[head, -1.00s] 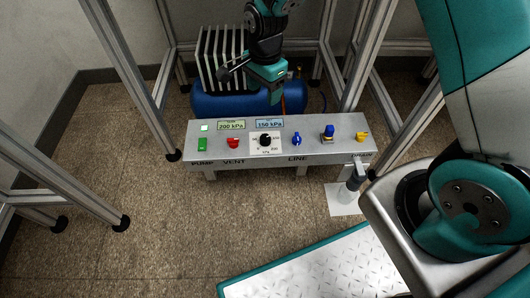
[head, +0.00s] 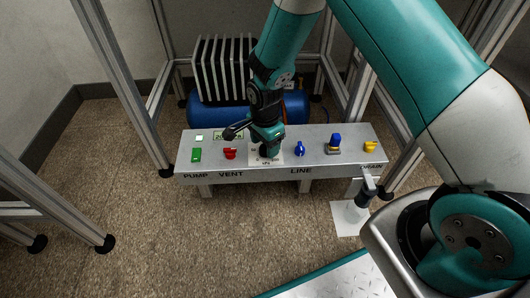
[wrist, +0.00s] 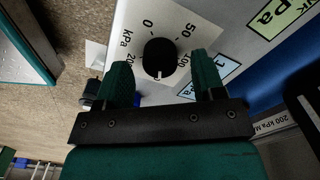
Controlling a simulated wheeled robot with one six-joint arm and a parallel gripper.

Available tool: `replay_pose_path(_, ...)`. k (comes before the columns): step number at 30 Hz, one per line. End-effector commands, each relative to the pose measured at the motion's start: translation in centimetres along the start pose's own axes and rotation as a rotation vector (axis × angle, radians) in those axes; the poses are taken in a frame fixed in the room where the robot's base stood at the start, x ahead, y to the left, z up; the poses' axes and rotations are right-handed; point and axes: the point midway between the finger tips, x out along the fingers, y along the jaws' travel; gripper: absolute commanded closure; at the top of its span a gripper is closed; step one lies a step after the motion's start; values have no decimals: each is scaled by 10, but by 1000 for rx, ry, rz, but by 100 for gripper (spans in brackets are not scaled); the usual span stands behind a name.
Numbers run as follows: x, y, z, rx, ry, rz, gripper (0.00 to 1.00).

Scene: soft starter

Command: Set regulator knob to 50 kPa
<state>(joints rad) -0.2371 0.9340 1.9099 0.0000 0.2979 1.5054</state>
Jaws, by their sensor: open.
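The regulator knob (wrist: 160,54) is round and black on a white dial plate (wrist: 172,32) marked 0, 50, 100, 200 and kPa. Its white pointer mark is on the side facing my gripper, between the 100 and 200 marks. My gripper (wrist: 161,66) is open, with one teal finger on each side of the knob's near edge; I cannot tell whether they touch it. In the head view my gripper (head: 267,146) is over the dial at the middle of the grey panel (head: 315,160) and hides most of the knob.
A green button (head: 196,155) and red vent knob (head: 230,153) are left of the dial. Right of it are the blue line knob (head: 299,148), a blue-topped fitting (head: 334,144) and the yellow drain knob (head: 370,146). A blue tank (head: 213,114) stands behind, with frame posts around.

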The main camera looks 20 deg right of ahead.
Motion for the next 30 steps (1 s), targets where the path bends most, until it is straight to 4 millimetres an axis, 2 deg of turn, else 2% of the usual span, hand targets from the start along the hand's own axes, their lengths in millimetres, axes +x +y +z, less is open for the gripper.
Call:
replay_pose_path(1, 9, 0, 0, 0, 0, 1, 37)
replay_pose_path(3, 13, 0, 0, 0, 0, 1, 37)
replay_pose_path(14, 16, 0, 0, 0, 0, -1, 37)
replay_pose_path(21, 16, 0, 0, 0, 0, 0, 87)
replay_pose_path(30, 14, 0, 0, -29, 0, -1, 86)
